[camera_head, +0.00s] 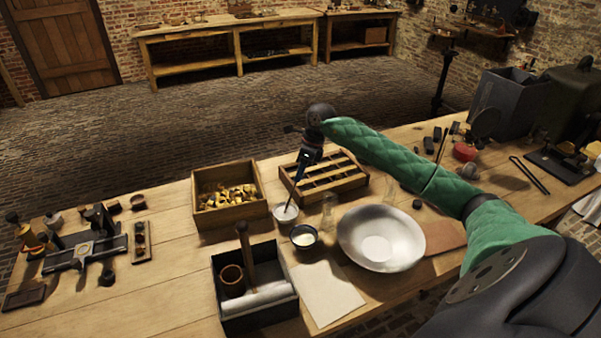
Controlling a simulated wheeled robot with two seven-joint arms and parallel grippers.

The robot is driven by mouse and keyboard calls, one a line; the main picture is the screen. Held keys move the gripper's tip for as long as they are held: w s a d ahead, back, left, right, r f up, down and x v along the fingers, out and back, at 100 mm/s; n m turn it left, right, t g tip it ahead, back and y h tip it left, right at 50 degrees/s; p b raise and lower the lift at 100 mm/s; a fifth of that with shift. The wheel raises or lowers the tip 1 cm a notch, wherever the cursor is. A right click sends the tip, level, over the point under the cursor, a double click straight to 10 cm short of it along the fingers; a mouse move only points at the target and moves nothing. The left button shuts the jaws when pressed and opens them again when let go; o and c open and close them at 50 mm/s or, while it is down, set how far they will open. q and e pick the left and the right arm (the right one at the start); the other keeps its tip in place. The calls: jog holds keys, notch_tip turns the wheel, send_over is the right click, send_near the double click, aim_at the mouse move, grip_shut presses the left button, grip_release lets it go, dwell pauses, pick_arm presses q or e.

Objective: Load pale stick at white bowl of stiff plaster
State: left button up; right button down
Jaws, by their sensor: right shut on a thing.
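A small white bowl (281,220) stands on the bench at centre, near the front of a slatted wooden rack. My right gripper (309,158) is above and behind it, pointing down, shut on a thin pale stick (290,204). The stick slants down to the left, and its lower end is inside the white bowl. Whether its tip touches the plaster is too small to tell. A dark bowl with pale contents (304,238) stands just to the right of the white bowl. My left gripper is not in view.
A slatted wooden rack (345,181) lies under my right gripper. A wooden box of brass pieces (198,214) is to the left. A wide metal basin (350,238), a dark open box (228,318) and a pale sheet (328,295) are in front. Glass jars stand near the basin.

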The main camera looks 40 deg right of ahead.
jog(key=shift+r+p, duration=0.65)
jog(key=shift+r, duration=2.8)
